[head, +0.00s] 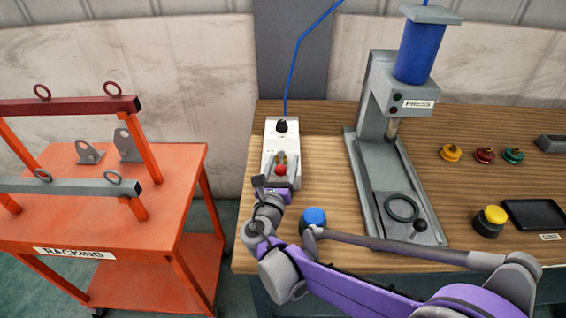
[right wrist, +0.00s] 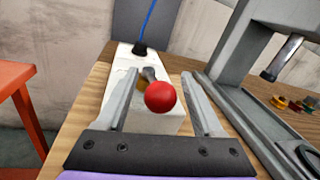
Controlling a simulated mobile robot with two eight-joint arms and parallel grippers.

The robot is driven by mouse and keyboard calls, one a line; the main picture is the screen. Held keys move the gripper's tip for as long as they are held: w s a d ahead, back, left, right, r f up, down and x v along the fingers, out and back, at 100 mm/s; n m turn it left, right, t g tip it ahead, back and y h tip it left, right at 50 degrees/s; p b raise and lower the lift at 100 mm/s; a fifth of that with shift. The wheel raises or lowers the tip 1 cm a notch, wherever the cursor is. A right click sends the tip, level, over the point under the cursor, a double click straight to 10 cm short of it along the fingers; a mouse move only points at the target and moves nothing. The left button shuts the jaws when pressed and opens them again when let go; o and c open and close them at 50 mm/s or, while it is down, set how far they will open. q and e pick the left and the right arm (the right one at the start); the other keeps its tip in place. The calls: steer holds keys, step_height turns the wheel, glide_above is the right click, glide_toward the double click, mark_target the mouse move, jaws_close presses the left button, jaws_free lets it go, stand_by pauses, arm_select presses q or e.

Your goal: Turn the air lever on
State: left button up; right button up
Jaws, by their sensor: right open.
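The air lever has a red ball knob (head: 281,170) and stands on a pale valve box (head: 282,130) at the left end of the wooden bench. In the right wrist view the red knob (right wrist: 160,97) is large and central, with a brass-coloured part behind it. My right gripper (head: 282,166) is open at the box. In the right wrist view its two fingers (right wrist: 159,75) lie on either side of the knob, with gaps showing on both sides. I cannot tell how deep the knob sits between them. My left gripper is not in view.
A grey press (head: 365,170) with a blue cylinder stands right of the box. A blue hose (head: 293,65) rises from the box. An orange racking cart (head: 180,160) stands left, across a gap.

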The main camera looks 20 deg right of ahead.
steer(key=shift+w+d, duration=0.15)
steer(key=shift+w, duration=0.15)
jaws_close()
steer(key=shift+d, duration=0.1)
stand_by(1.2)
